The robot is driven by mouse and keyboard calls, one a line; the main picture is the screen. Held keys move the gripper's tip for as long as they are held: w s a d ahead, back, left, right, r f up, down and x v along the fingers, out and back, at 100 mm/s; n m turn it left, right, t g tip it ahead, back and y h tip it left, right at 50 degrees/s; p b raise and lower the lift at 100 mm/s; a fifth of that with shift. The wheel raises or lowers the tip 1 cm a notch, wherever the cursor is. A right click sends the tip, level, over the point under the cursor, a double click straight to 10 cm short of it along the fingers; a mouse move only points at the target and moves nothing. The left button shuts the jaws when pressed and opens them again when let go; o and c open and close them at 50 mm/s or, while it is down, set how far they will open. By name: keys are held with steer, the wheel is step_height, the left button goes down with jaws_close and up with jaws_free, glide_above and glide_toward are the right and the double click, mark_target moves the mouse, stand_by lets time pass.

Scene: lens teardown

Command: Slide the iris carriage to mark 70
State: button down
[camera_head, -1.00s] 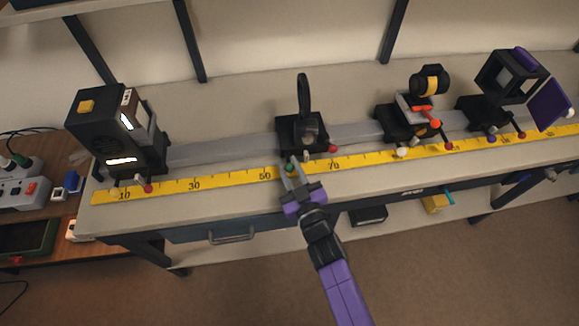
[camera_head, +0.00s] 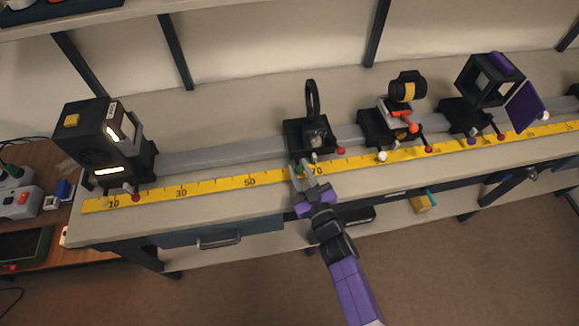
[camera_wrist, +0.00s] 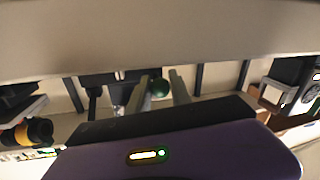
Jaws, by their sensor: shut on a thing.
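The iris carriage (camera_head: 295,137), a black block with an upright dark ring (camera_head: 312,98), sits on the grey rail in the head view. It stands beside the yellow scale (camera_head: 215,186), between marks 50 and 70 and close to 70. My gripper (camera_head: 299,172) is at its front side, shut on its green knob, which shows as a green ball (camera_wrist: 160,88) between the fingers in the wrist view. The head view mostly hides this knob behind the fingers. A red knob (camera_head: 341,151) is on the carriage's right side.
A black lamp box (camera_head: 90,150) stands at the rail's left end. To the right are a carriage with a yellow-banded lens (camera_head: 407,88) and a purple-and-black frame carriage (camera_head: 490,80). A stretch of rail (camera_head: 347,134) is free right of the iris carriage.

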steer(key=shift+d, duration=0.1)
steer(key=c, duration=1.2)
jaws_free()
steer(key=v, duration=0.7)
steer(key=shift+s+d+p, duration=0.2)
steer(key=shift+s+p, duration=0.15)
